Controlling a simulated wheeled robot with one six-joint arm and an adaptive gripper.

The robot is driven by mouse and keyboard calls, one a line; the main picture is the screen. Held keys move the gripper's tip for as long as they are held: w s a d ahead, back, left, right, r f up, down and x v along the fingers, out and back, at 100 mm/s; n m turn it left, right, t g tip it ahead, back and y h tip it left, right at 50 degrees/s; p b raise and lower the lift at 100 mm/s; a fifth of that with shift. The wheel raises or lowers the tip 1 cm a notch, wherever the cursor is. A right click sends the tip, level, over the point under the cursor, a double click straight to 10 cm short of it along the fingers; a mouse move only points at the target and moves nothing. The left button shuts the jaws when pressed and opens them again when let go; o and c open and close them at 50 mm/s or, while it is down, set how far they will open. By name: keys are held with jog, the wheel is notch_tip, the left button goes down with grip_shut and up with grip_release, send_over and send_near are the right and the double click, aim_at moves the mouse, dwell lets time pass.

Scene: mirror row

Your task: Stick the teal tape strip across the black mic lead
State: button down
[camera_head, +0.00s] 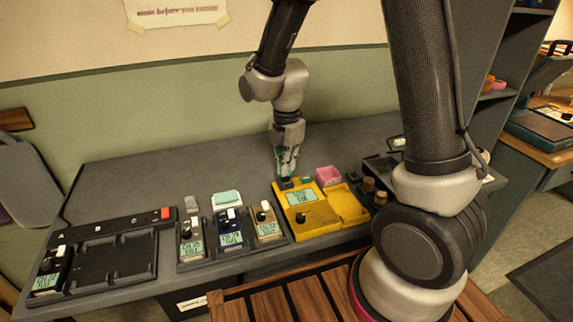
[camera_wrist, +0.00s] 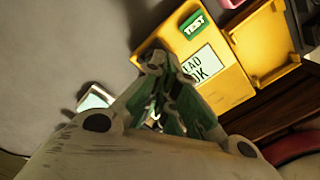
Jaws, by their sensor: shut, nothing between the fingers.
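My gripper (camera_head: 286,172) is shut, with nothing visible between its fingers. It points down just above the rear left of the yellow tester, beside a small dark block (camera_head: 286,184). In the wrist view the shut fingertips (camera_wrist: 158,62) overlap the tester's left edge. The yellow tester (camera_head: 347,208) has a green TEST button (camera_wrist: 194,25) and a screen (camera_wrist: 204,64) whose partly hidden text looks like "LEAD OK". A pale teal pad (camera_head: 227,198) lies left of the tester, apart from my gripper. I cannot make out a separate tape strip or the black mic lead.
Three small packs with screens, one of them blue (camera_head: 230,240), stand left of the tester. A black tray (camera_head: 110,284) at the far left holds another pack. A pink box (camera_head: 328,174) is behind the tester. The back of the grey table (camera_head: 150,180) is clear.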

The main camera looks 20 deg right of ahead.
dwell(0.4)
jog(key=shift+r, duration=3.5)
jog(key=m, duration=0.2)
jog(key=shift+s+d+m, duration=0.1)
jog(key=shift+s+m, duration=0.1)
jog(key=shift+m, duration=0.2)
jog(key=s+d+r+m+t, duration=0.2)
jog(key=s+d+r+m, duration=0.5)
jog(key=s+m, duration=0.2)
jog(key=s+d+r+m+t, duration=0.2)
jog(key=s+d+r+m, duration=0.5)
jog(key=m, duration=0.5)
jog(key=s, duration=0.2)
jog(key=shift+s+d+r, duration=0.15)
jog(key=shift+s+d, duration=0.15)
